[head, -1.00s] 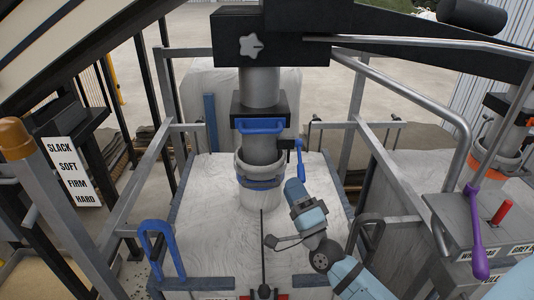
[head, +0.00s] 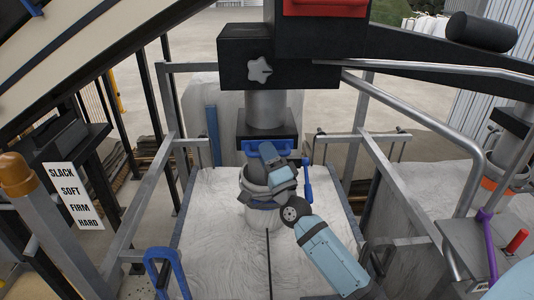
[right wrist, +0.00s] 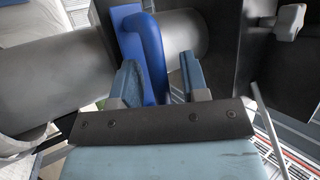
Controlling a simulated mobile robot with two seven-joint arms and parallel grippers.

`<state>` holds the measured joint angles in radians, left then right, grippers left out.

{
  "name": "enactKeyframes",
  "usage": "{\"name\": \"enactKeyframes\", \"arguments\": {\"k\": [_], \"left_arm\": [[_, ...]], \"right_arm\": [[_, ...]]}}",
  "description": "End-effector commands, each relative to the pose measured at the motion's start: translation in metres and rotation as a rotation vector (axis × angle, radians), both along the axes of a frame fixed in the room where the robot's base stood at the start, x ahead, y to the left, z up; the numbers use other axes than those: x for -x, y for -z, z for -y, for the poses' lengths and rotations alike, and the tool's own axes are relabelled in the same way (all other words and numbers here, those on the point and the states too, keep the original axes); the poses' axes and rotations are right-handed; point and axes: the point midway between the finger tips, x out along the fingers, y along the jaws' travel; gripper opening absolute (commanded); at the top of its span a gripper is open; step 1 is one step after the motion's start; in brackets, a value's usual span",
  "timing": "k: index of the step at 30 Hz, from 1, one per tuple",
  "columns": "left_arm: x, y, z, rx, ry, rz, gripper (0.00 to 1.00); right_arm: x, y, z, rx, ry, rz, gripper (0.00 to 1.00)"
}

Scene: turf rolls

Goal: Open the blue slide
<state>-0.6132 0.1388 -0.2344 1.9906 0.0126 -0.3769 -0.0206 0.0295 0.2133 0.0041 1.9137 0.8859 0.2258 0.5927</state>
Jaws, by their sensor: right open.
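The blue slide's handle (head: 258,147) is a U-shaped blue bar on the front of a black box (head: 283,131) on the grey spout. My right gripper (head: 265,157) is up at this handle and hides part of it in the head view. In the right wrist view, the blue handle (right wrist: 152,48) reaches down between my two open fingers (right wrist: 162,80), one on each side. I cannot tell whether either finger touches it. My left gripper is not in view.
A pale bulk bag (head: 215,235) fills the frame below the spout. A small blue lever (head: 307,180) hangs just right of my gripper. Grey rails (head: 425,110) stand to the right, and a blue hook (head: 165,268) is at the lower left. A purple lever (head: 490,245) is at the far right.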

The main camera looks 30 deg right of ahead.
Motion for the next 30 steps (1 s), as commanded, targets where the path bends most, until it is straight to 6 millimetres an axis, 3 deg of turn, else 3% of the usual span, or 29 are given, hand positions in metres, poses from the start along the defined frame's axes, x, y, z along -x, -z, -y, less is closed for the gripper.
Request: {"name": "enactKeyframes", "arguments": {"k": [5, 10, 17, 30], "left_arm": [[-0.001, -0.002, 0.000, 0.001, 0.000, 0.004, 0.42], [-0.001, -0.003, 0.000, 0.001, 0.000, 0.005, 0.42], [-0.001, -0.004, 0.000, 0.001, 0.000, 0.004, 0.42], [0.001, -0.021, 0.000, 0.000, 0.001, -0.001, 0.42]], "right_arm": [[0.000, 0.000, 0.000, 0.000, 0.000, 0.000, 0.39], [0.000, 0.000, 0.000, 0.000, 0.000, 0.000, 0.00], [0.004, 0.000, -0.002, 0.000, 0.000, -0.002, 0.00], [0.078, 0.001, -0.048, 0.000, -0.002, -0.005, 0.00]]}}
